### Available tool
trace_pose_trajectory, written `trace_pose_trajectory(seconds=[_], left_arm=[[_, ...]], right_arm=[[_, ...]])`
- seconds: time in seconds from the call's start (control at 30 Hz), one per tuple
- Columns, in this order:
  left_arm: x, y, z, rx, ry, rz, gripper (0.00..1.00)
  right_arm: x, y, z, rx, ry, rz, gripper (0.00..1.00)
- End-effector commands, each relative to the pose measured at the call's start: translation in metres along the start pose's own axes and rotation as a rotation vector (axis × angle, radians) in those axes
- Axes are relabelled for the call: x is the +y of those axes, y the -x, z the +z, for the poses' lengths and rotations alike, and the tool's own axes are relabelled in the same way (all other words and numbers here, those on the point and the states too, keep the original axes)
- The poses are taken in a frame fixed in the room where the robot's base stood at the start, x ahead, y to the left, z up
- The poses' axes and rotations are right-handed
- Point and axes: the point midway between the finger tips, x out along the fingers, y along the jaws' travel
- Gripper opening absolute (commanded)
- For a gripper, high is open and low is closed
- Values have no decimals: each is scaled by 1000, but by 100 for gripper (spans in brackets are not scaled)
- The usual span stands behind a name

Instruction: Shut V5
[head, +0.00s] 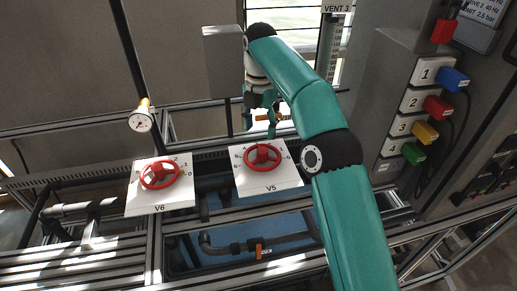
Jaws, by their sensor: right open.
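The V5 valve (263,155) is a red handwheel on a white plate marked V5, with numbers around the wheel's far side. It sits in the middle of the picture. My right arm comes in from the lower right, reaches up and bends over. My right gripper (260,124) hangs behind the V5 wheel, just above it in the picture, open and apart from it as far as I can tell. The fingers are small and partly blend with the frame behind. My left gripper is not in view.
A second red handwheel, V6 (160,174), is on a white plate to the left. A gauge (142,122) stands behind it on a pipe. A grey panel (420,100) with numbered coloured plugs is at the right. Metal rails and pipes surround the plates.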

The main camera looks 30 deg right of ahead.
Motion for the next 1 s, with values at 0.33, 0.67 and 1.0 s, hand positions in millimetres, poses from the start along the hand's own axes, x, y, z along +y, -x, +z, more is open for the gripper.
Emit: trace_pose_trajectory(seconds=[0.33, 0.67, 1.0], left_arm=[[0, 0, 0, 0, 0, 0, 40], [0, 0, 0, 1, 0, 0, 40], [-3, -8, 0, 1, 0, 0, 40]], right_arm=[[-7, -42, 4, 2, -11, -3, 60], [-7, -74, 4, 0, -14, 1, 60], [-8, -89, 4, 1, -14, -1, 60]])
